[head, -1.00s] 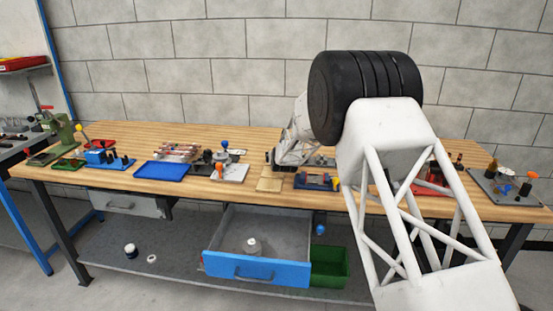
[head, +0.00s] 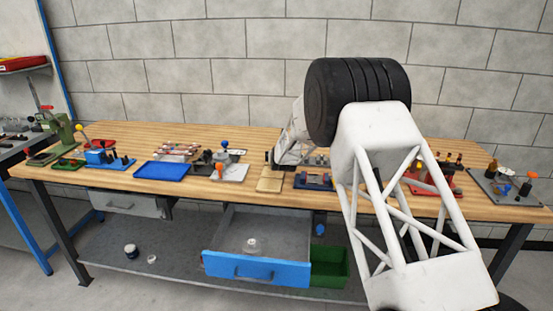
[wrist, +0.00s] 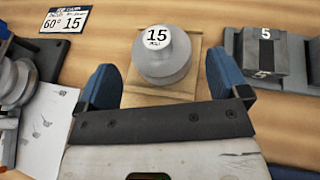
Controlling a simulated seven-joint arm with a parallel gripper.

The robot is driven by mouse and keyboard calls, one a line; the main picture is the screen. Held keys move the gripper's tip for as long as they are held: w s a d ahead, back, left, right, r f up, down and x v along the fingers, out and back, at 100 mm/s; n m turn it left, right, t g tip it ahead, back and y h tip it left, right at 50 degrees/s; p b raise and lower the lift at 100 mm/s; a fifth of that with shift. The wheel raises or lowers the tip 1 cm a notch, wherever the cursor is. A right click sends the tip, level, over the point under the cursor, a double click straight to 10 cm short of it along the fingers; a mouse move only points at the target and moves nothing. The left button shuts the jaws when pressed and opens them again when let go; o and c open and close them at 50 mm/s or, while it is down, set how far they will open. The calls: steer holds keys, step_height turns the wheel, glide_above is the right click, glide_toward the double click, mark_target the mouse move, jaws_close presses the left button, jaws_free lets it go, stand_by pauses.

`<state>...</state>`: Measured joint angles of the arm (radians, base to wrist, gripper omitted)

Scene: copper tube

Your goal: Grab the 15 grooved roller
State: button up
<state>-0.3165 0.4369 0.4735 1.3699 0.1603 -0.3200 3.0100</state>
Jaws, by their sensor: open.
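The 15 grooved roller (wrist: 163,66) is a grey round piece with a white label reading 15 on top. It sits on a light wooden plate (wrist: 188,88) on the bench. In the wrist view my gripper (wrist: 160,80) is open, with one blue fingertip on each side of the roller's near part and visible gaps between. Nothing is held. In the head view the wooden plate (head: 270,184) shows near the bench's front edge, and my arm hides the roller and the fingers.
A grey block marked 5 (wrist: 268,60) stands close on the right of the roller. Other grey rollers (wrist: 14,80) and a white drawing sheet (wrist: 45,120) are on the left. A card reading 60° 15 (wrist: 64,20) lies at the upper left. The drawer (head: 257,269) below is open.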

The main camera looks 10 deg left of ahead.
steer(key=shift+w, duration=0.15)
steer(key=shift+x, duration=2.4)
steer(key=c, duration=1.1)
